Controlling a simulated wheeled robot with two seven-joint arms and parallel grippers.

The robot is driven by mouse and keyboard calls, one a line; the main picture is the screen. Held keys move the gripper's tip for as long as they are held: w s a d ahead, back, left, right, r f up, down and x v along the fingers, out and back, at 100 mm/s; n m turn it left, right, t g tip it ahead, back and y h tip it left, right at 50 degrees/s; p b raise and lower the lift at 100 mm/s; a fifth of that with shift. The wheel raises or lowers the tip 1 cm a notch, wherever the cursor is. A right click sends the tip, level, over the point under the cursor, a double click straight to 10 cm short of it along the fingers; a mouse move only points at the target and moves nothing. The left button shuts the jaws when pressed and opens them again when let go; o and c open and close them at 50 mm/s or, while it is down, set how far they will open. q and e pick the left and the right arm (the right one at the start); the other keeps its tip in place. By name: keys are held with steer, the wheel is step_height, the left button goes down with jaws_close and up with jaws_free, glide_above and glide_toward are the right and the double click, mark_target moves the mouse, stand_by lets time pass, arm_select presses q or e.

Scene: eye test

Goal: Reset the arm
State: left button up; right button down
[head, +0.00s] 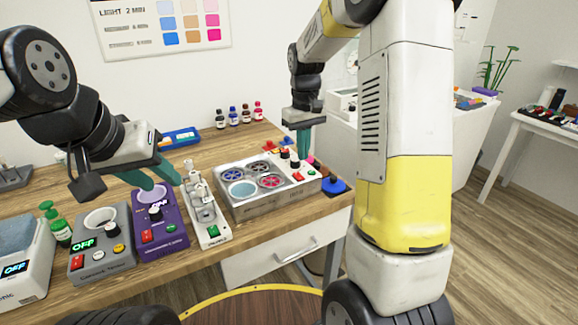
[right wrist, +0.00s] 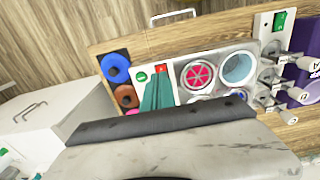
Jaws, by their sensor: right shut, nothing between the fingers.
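My left gripper (head: 154,178) hangs above the purple device (head: 172,238) on the wooden table in the head view. Its two teal fingers are apart, with nothing seen between them. My right gripper (head: 303,142) points down above the back right part of the metal box (head: 268,206). Its teal fingers are together and empty; they also show in the right wrist view (right wrist: 156,92), in front of the box's red and green switches. The wrist's dark edge and pale casing hide the lower part of that view.
A grey device (head: 103,265) and a white device (head: 22,285), both reading OFF, stand left. A white unit with metal levers (head: 208,228) stands beside the box. Several small bottles (head: 233,117) and a blue tray (head: 180,138) are behind. A blue ring piece (head: 336,186) lies near the right edge.

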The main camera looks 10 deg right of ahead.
steer(key=s+r+m+t+y, duration=0.1)
steer(key=s+r+m+t, duration=0.15)
steer(key=s+r, duration=0.8)
steer(key=s+a+t+y, duration=0.1)
steer(key=s+a+t, duration=0.1)
steer(key=s, duration=1.1)
steer(key=shift+s+r+m+t, duration=0.35)
steer(key=shift+s+m+t, duration=0.1)
steer(key=shift+t, duration=0.4)
steer(key=shift+a, duration=0.1)
